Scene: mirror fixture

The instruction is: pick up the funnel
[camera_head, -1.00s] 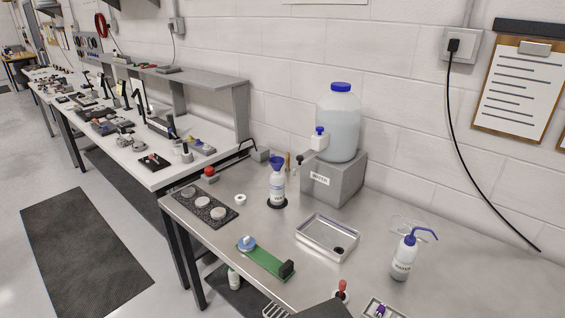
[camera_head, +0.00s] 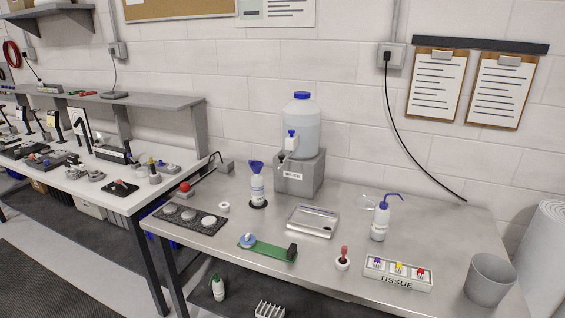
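The blue funnel (camera_head: 257,167) sits upright in the mouth of a white labelled bottle (camera_head: 257,189). The bottle stands on a round black base (camera_head: 258,205) on the steel bench (camera_head: 330,262), left of the water dispenser. The funnel's stem is hidden inside the bottle's neck. My gripper is not in view.
The water dispenser (camera_head: 301,122) stands on a grey block (camera_head: 301,176) behind and right of the funnel. In front are a metal tray (camera_head: 313,221), a dark plate with discs (camera_head: 190,218) and a green strip (camera_head: 270,251).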

